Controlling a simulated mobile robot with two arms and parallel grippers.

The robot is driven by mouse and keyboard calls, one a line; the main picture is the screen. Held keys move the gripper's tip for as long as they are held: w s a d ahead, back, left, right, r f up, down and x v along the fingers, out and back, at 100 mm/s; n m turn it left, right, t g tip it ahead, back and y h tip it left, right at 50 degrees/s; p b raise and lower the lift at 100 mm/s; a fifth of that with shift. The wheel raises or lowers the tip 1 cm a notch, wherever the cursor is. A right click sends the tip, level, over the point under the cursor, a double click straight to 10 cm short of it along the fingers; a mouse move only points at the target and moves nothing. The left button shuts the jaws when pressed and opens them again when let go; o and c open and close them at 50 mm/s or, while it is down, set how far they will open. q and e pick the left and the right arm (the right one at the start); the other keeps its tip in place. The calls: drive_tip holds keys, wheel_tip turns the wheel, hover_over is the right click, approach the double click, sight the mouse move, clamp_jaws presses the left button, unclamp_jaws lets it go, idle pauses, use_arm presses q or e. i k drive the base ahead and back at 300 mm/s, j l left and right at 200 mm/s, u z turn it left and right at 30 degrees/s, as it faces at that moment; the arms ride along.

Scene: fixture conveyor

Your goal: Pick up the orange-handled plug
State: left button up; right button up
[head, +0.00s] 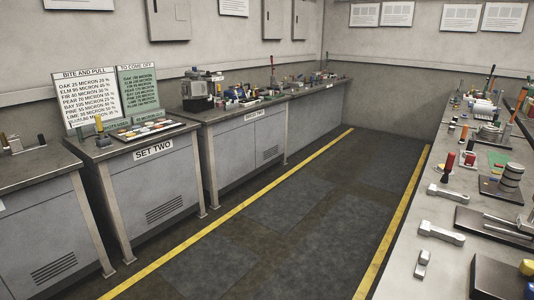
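No gripper or arm of mine shows in the head view. Several small upright things with orange or yellow-orange handles are in sight, and I cannot tell which is the plug. One orange upright handle (464,132) stands on the right bench. A yellow-orange handle (99,123) stands on the SET TWO bench at the left. Another orange piece (3,140) stands on the bench at the far left edge. All are small and far off.
The SET TWO bench (160,190) and other grey cabinets line the left wall. A long light bench (415,275) with tools and metal fixtures runs along the right. Between them the dark floor (285,215), edged by yellow lines, is clear.

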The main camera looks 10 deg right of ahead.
sight(462, 142)
drive_tip(key=i+j+u, duration=0.2)
drive_tip(key=i+u, duration=0.45)
drive_tip(key=i, duration=0.15)
drive_tip(key=i+z, duration=0.4)
drive_tip(key=i+j+z, duration=0.15)
drive_tip(key=i+z, duration=0.25)
drive_tip(key=i+l+z, duration=0.2)
drive_tip(key=i+z, duration=1)
drive_tip(key=i+j+z, duration=0.1)
drive_tip(key=i+z, duration=0.15)
drive_tip(key=z, duration=0.15)
drive_tip(key=i+j+z, duration=0.7)
drive_tip(key=j, duration=0.25)
drive_tip(key=i+z, duration=0.1)
drive_tip(key=z, duration=0.7)
drive_tip(key=i+j+z, duration=0.25)
drive_tip(key=j+z, duration=0.25)
drive_tip(key=i+j+z, duration=0.1)
drive_tip(key=j+z, duration=0.4)
drive_tip(key=j, duration=0.15)
drive_tip(key=j+z, duration=0.45)
drive_tip(key=j, duration=0.2)
